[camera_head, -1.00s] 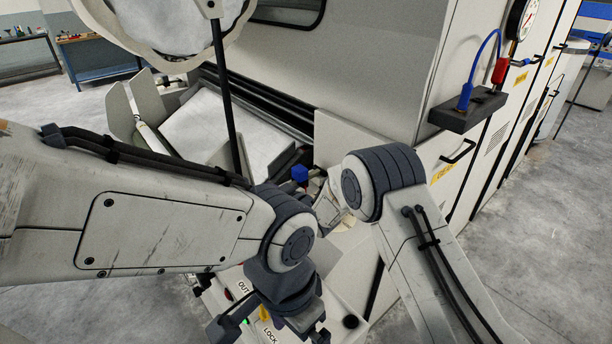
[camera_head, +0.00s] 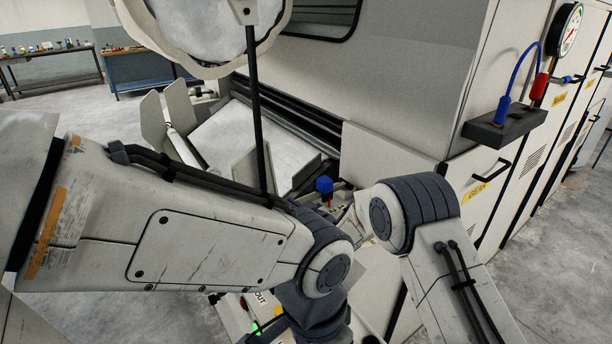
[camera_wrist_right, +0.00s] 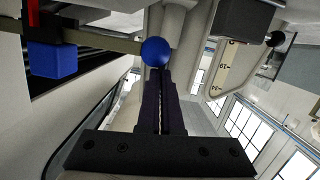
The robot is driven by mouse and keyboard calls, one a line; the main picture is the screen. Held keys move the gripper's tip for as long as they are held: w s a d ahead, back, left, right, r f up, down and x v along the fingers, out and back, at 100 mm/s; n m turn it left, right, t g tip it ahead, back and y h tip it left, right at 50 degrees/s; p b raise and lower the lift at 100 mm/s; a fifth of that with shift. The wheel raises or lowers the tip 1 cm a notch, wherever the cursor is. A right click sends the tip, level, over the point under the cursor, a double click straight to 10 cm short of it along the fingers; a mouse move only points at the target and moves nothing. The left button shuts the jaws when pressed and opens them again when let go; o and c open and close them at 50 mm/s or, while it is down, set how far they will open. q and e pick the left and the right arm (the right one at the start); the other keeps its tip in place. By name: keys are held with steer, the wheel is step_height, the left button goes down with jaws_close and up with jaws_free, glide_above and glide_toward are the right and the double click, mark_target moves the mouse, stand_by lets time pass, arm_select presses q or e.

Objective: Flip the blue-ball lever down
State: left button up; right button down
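In the right wrist view a blue ball (camera_wrist_right: 155,51) sits on the end of a pale lever rod (camera_wrist_right: 105,40) that runs to the left. My right gripper (camera_wrist_right: 161,73) has its two dark fingers pressed nearly together, with the tips right at the ball's lower edge. The ball appears beyond the tips, not between them; I cannot tell whether they touch. In the head view the ball and right gripper are hidden behind my arms. My left gripper's body (camera_head: 315,318) is at the bottom edge of the head view, its fingers mostly cut off.
A blue cube knob (camera_wrist_right: 52,60) is left of the ball; a blue cube knob (camera_head: 324,185) also shows in the head view. A control panel with an OUT label (camera_head: 260,297) lies below my left arm. A dark bracket (camera_head: 505,128) with hoses sticks out at right. Open floor (camera_head: 545,260) lies right.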

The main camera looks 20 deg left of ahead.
steer(key=s+d+r+b, duration=0.1)
steer(key=s+d+r, duration=0.5)
steer(key=s, duration=0.1)
steer(key=shift+s+d, duration=0.15)
steer(key=shift+d, duration=0.25)
